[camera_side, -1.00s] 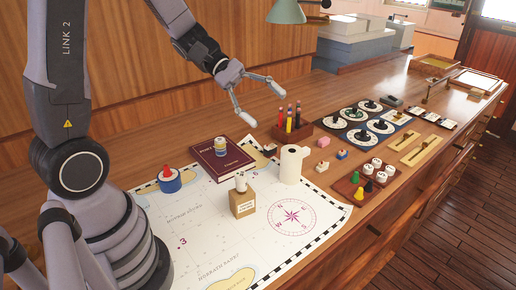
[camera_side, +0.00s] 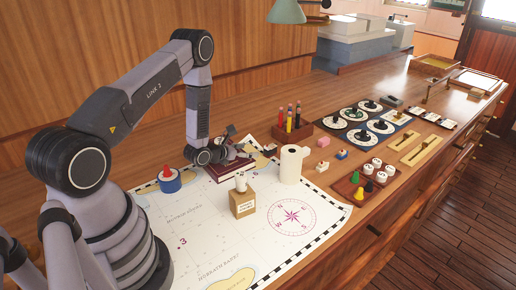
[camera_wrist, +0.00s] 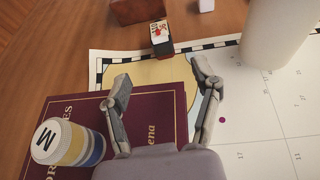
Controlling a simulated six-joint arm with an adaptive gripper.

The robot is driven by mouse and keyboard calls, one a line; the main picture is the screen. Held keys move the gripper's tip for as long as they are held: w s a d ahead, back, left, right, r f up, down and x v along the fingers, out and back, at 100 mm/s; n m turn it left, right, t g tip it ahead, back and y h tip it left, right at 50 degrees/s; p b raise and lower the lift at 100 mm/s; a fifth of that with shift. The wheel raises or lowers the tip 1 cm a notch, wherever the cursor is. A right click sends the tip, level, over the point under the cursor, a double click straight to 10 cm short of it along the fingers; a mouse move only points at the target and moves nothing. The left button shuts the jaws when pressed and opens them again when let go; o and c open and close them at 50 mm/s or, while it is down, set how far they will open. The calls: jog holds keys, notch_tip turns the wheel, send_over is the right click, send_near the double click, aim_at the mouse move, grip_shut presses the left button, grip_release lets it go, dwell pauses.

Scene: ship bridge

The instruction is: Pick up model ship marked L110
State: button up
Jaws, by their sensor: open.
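My gripper (camera_wrist: 161,80) is open and empty, low over the far edge of the maroon book (camera_wrist: 165,105). In the side view my gripper (camera_side: 238,143) hangs above the book (camera_side: 230,171). A small dark and red piece with a white marked face (camera_wrist: 161,37) lies ahead of the fingertips, at the chart's border in the wrist view. Its marking is too small to read, so I cannot tell whether it is the ship L110. No marking L110 is legible in either view.
A lidded jar marked M (camera_wrist: 68,143) stands on the book, left of my fingers. A white roll (camera_side: 291,165) stands right of the book. A pencil holder (camera_side: 292,131) is behind. A tan box (camera_side: 242,204) stands on the chart (camera_side: 205,240). Small blocks (camera_side: 323,141) lie right.

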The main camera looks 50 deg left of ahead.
aim_at(266, 149)
jog(key=x, duration=0.9)
jog(key=shift+w, duration=0.2)
jog(key=shift+c, duration=0.4)
jog(key=c, duration=1)
jog(key=shift+c, duration=0.2)
